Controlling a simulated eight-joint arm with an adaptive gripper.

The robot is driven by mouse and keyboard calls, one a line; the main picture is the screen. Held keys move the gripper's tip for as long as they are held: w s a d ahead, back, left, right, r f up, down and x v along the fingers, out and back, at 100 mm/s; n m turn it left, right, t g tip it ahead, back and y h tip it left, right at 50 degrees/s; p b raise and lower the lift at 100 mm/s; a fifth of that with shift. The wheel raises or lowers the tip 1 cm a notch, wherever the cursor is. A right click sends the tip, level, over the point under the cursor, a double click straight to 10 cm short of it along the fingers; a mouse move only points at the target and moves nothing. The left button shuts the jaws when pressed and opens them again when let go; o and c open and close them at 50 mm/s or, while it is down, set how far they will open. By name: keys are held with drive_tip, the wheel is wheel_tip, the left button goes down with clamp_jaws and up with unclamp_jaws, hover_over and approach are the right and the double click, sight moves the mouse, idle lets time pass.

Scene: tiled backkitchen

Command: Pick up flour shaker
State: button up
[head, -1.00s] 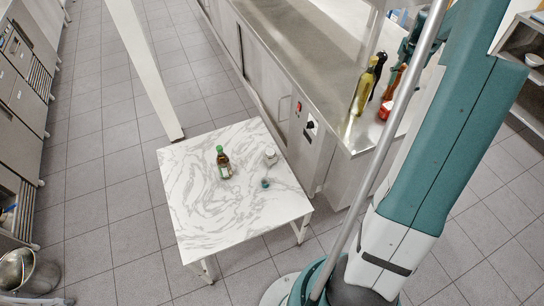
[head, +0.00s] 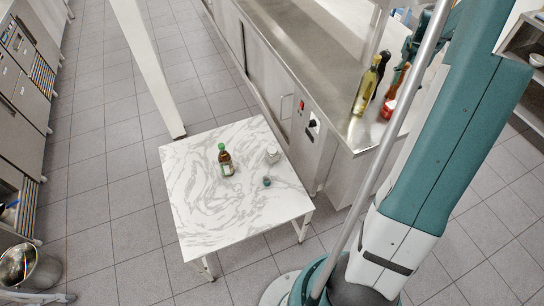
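A small whitish shaker (head: 272,154), likely the flour shaker, stands on the white marble-patterned table (head: 210,225) near its right edge in the head view. It is pale against the pale top, so its details are hard to make out. A brown bottle with a green cap and a label (head: 225,160) stands to its left. A small teal round item (head: 267,182) sits just in front of the shaker. My arm rises along the right side of the picture.
A steel counter (head: 300,50) runs behind the table, with a yellow oil bottle (head: 367,88), a dark bottle and a red bottle at its near end. A white post (head: 150,75) stands behind the table. A metal bucket (head: 28,268) is at lower left. The table's front is clear.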

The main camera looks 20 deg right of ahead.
wheel_tip(320, 180, up, 11)
drive_tip(key=w+a+m+b, duration=0.1)
drive_tip(key=w+a+m, duration=0.1)
drive_tip(key=w+a, duration=0.1)
drive_tip(key=w+a+m+b, duration=0.2)
drive_tip(key=w+a+m, duration=0.1)
drive_tip(key=a, duration=0.3)
drive_tip(key=w+a+m+h+b, duration=0.1)
drive_tip(key=w+a+m+b, duration=0.1)
drive_tip(key=w+a+m, duration=0.1)
drive_tip(key=shift+w+a+f+g, duration=0.15)
drive_tip(key=shift+a+g, duration=0.15)
drive_tip(key=shift+a, duration=0.6)
drive_tip(key=w+a+m+h+b, duration=0.1)
drive_tip(key=w+a+m+b, duration=0.35)
drive_tip(key=a+m, duration=0.55)
drive_tip(key=m+t+h+b, duration=0.1)
drive_tip(key=m+h+b, duration=0.2)
drive_tip(key=m+b, duration=0.8)
hover_over(270, 151)
drive_tip(key=a+p, duration=0.2)
drive_tip(key=p, duration=0.1)
drive_tip(key=m, duration=0.3)
wheel_tip(270, 151, down, 44)
drive_tip(key=shift+s+d+f, duration=0.1)
drive_tip(key=shift+s+f, duration=0.05)
drive_tip(key=shift+f, duration=0.05)
drive_tip(key=shift+b+x, duration=0.45)
drive_tip(key=shift+x, duration=0.8)
